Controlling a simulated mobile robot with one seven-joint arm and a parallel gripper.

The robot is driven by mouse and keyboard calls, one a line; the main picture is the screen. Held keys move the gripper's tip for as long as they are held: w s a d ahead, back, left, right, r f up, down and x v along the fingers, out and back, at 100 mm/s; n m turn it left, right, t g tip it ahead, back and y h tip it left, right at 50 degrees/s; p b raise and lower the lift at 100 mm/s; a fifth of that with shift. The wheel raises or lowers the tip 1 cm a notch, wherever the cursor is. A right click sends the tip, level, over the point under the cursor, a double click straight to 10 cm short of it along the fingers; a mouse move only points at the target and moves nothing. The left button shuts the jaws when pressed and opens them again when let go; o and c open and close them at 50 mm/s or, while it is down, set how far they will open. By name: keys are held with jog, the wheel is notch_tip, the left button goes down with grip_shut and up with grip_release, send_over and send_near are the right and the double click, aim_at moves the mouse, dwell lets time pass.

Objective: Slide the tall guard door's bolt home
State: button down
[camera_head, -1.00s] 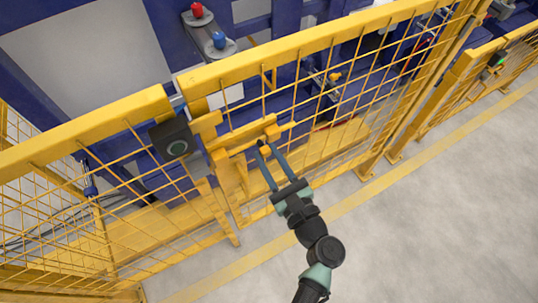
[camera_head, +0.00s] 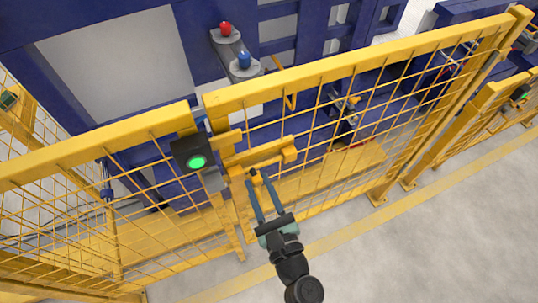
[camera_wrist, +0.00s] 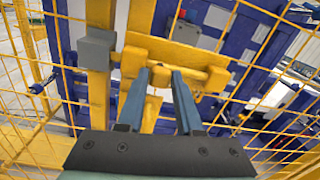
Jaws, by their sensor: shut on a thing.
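The tall guard door (camera_head: 350,62) is a yellow mesh panel and sits in line with the fixed panel to its left. Its yellow bolt (camera_head: 268,160) is mounted on a plate near the door's left edge. In the wrist view the bolt (camera_wrist: 203,76) lies across a yellow plate (camera_wrist: 178,54), toward a grey block (camera_wrist: 97,48) at the left. My gripper (camera_head: 259,180) has its blue fingers on either side of the bolt's handle. In the wrist view my gripper (camera_wrist: 158,78) is shut on that handle. The bolt's tip is hidden.
A black box (camera_head: 193,150) with a lit green ring is on the post left of the door. A fixed yellow mesh panel (camera_head: 95,145) is left of it. Blue machinery stands behind the fence. The grey floor (camera_head: 440,240) in front is clear.

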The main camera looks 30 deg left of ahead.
jog(key=shift+s+a, duration=0.15)
jog(key=shift+a, duration=0.05)
jog(key=c, duration=0.6)
grip_release()
jog(key=shift+s, duration=0.1)
jog(key=shift+o, duration=0.2)
jog(key=shift+d, duration=0.1)
jog(key=shift+s+d+f, duration=0.1)
jog(key=shift+s+d, duration=0.1)
jog(key=shift+d, duration=0.1)
jog(key=b+v, duration=0.3)
jog(key=v, duration=0.9)
